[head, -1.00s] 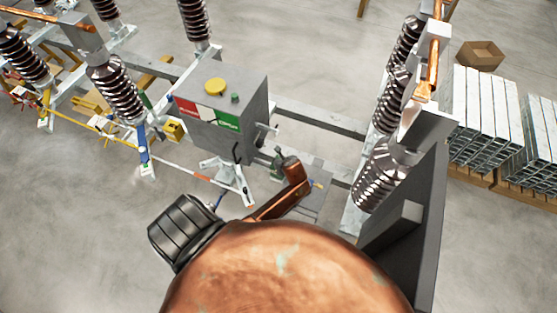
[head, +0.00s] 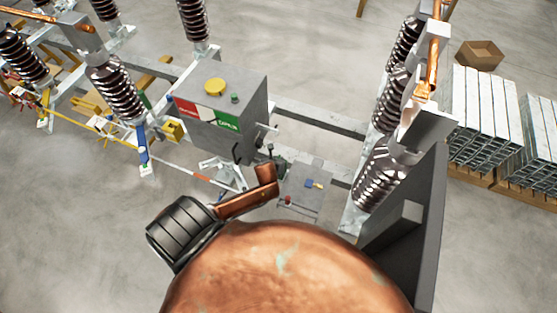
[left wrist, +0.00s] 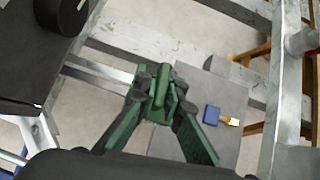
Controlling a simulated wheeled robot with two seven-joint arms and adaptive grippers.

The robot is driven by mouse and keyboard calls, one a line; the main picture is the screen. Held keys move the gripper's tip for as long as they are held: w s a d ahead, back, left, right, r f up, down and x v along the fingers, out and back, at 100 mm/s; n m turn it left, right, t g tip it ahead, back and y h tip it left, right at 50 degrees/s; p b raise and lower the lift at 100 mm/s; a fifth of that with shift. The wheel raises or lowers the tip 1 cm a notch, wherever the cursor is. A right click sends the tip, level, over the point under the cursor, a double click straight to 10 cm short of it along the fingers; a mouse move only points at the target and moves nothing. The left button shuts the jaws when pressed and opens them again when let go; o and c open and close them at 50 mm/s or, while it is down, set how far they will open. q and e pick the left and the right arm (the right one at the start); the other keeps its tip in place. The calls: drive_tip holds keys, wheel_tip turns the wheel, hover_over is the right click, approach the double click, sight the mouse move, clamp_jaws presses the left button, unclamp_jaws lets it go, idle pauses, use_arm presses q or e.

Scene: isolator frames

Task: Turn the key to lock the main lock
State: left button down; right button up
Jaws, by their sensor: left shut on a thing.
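My left gripper (left wrist: 160,88) has green-and-black fingers and is shut on a small green piece between its fingertips. What this piece is I cannot clearly tell; it may be the key. In the head view my left gripper (head: 272,156) is small and partly hidden by my copper-coloured arm, just right of the grey box (head: 250,105) with the red and green panel. In the left wrist view a dark box with a round black knob (left wrist: 66,12) is at the upper left, apart from the fingertips. I cannot make out the main lock. My right gripper is not in view.
A small grey table (head: 308,178) stands below the gripper. A blue-and-brass item (left wrist: 213,114) lies on it, right of my fingers. Metal beams, ribbed insulators (head: 378,178) and a grey panel (head: 425,215) stand to the right.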

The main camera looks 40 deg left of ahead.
use_arm(q)
drive_tip(key=shift+a+r+m+t+h, duration=0.1)
drive_tip(key=shift+m+t+h, duration=0.2)
drive_tip(key=shift+m+h, duration=1.3)
drive_tip(key=shift+m, duration=0.7)
drive_tip(key=c, duration=1.7)
unclamp_jaws()
drive_tip(key=shift+o, duration=0.5)
drive_tip(key=o, duration=0.4)
drive_tip(key=shift+o, duration=0.2)
drive_tip(key=v, duration=1.1)
drive_tip(key=shift+s+r, duration=0.2)
drive_tip(key=shift+s, duration=0.2)
